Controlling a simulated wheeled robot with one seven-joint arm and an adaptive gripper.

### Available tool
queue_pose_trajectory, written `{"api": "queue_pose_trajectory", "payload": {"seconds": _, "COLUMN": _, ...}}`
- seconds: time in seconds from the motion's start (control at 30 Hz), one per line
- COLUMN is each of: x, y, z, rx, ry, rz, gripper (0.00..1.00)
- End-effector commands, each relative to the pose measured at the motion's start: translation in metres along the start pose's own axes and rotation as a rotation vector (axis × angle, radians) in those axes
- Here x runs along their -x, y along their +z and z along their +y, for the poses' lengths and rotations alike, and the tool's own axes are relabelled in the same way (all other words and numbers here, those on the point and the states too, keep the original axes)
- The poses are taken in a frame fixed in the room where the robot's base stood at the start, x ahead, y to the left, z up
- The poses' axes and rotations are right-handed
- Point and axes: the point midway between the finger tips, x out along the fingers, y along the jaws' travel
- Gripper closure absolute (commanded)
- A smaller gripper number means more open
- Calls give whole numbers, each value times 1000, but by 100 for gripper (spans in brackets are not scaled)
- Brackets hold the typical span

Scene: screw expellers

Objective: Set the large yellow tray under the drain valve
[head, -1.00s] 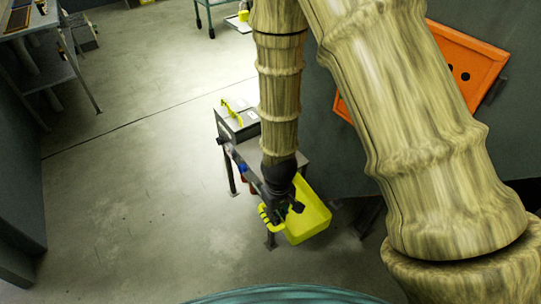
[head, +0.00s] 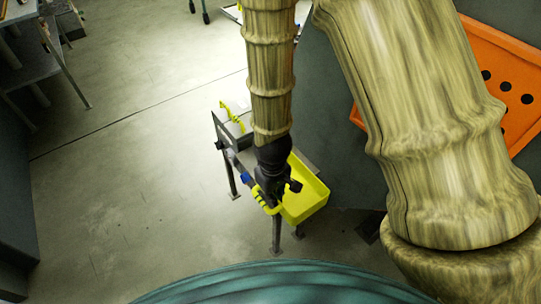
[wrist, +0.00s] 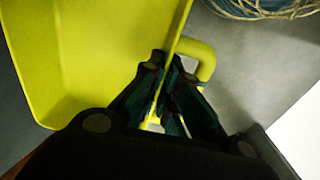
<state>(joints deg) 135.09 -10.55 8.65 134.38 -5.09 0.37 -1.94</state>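The large yellow tray (head: 308,203) is at the near right end of a grey machine on legs (head: 232,150) in the head view. My gripper (head: 272,197) is at its left side, by the yellow handle. In the wrist view the tray (wrist: 90,50) fills the upper left. My gripper (wrist: 166,85) has its dark fingers close together around the tray's rim, beside the looped handle (wrist: 205,58). A small blue part (head: 246,178) shows on the machine's front. I cannot make out the drain valve; my arm and gripper hide part of the machine.
A smaller yellow item (head: 233,114) lies on top of the machine. A metal leg (head: 276,236) stands just below the tray's left side. An orange panel (head: 525,100) is at the right. The floor left of the machine is clear.

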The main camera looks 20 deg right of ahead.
Motion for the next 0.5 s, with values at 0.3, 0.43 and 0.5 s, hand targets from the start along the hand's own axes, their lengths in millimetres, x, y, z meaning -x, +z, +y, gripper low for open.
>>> {"api": "queue_pose_trajectory", "payload": {"seconds": 0.3, "x": -5, "y": -51, "z": 23, "rx": -15, "ry": -1, "rz": 2, "gripper": 100}}
{"api": "queue_pose_trajectory", "payload": {"seconds": 0.43, "x": -7, "y": -76, "z": 31, "rx": -16, "ry": 0, "rz": 3, "gripper": 100}}
{"api": "queue_pose_trajectory", "payload": {"seconds": 0.5, "x": -9, "y": -89, "z": 35, "rx": -15, "ry": 0, "rz": 1, "gripper": 100}}
